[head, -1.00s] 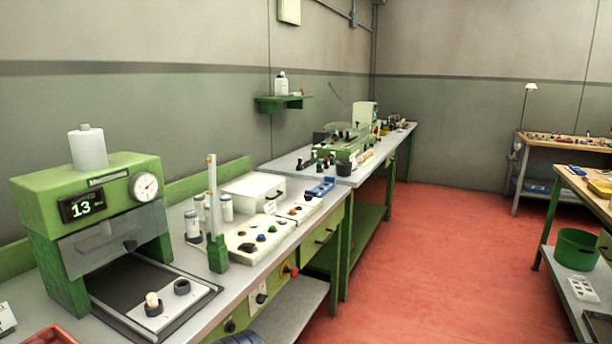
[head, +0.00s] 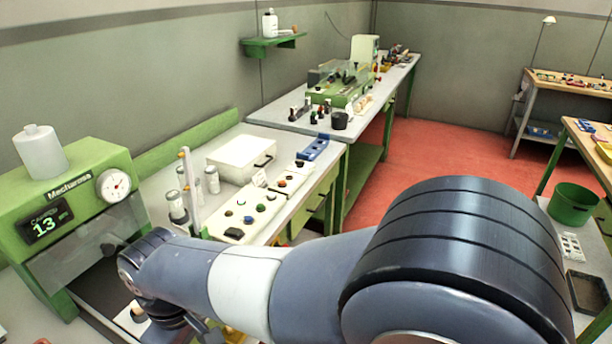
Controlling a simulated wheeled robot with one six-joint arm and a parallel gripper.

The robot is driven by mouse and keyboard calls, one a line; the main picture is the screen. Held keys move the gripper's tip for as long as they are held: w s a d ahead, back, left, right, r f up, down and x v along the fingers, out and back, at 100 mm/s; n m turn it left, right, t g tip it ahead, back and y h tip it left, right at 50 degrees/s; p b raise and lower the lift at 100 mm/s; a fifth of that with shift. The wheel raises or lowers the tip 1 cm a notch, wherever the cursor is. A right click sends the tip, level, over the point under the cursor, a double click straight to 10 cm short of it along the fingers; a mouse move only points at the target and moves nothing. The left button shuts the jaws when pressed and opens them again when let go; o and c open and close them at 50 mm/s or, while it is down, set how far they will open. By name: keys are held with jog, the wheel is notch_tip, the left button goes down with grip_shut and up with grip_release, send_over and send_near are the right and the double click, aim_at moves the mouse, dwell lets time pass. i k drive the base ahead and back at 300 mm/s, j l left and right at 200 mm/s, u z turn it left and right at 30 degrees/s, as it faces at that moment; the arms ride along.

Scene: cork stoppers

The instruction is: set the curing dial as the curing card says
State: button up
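The green press (head: 88,157) stands at the left with a lit display (head: 45,222) reading 13; its small lettering is hard to read. A round white gauge (head: 114,186) with a needle is on its front. I cannot tell which part is the curing dial; the knobs on the bench front are hidden behind my arm. No readable curing card shows.
The bench holds slim white canisters (head: 212,180), a white box (head: 240,156), a tray of coloured knobs or stoppers (head: 232,219) and a blue block (head: 314,149). A second bench (head: 285,118) stands behind. Red floor (head: 440,150) is open beyond; a green bin (head: 573,203) is at right.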

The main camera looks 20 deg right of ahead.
aim_at(300, 163)
jog(key=i+l, duration=0.4)
jog(key=i+l+z, duration=0.1)
jog(key=i+l, duration=0.3)
jog(key=i, duration=0.15)
jog(key=i+l, duration=0.35)
jog(key=i+l+z, duration=0.1)
jog(key=i+l, duration=0.25)
jog(key=i, duration=0.25)
jog(key=i+l, duration=0.3)
jog(key=i, duration=0.15)
